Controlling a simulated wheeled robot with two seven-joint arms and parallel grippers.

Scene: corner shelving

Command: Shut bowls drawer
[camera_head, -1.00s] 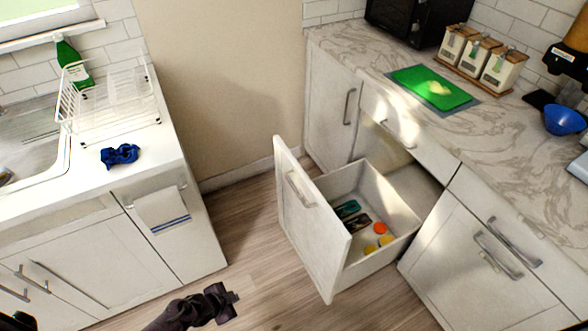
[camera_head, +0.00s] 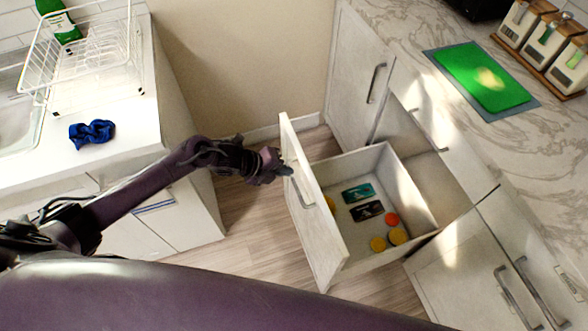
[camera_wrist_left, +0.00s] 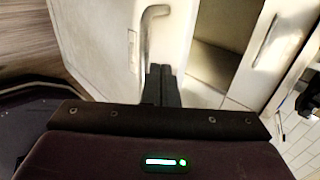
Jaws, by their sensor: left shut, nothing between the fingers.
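The drawer (camera_head: 318,245) stands pulled well out of the right-hand cabinet. Its white front has a grey bar handle (camera_head: 301,196). Inside lie a teal packet (camera_head: 357,193), a black packet (camera_head: 367,211) and several orange and yellow round items (camera_head: 398,237). My left gripper (camera_head: 284,170) is shut and empty at the outer face of the drawer front, near the handle's upper end. In the left wrist view its fingers (camera_wrist_left: 161,84) point at the front (camera_wrist_left: 95,45) beside the handle (camera_wrist_left: 144,40); whether they touch is unclear. My right gripper is not in view.
A left counter (camera_head: 120,135) carries a white dish rack (camera_head: 95,85) and a blue cloth (camera_head: 91,133). The right marble counter (camera_head: 545,150) has a green board (camera_head: 480,80) and canisters (camera_head: 545,45). Wooden floor (camera_head: 245,210) lies between the cabinets.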

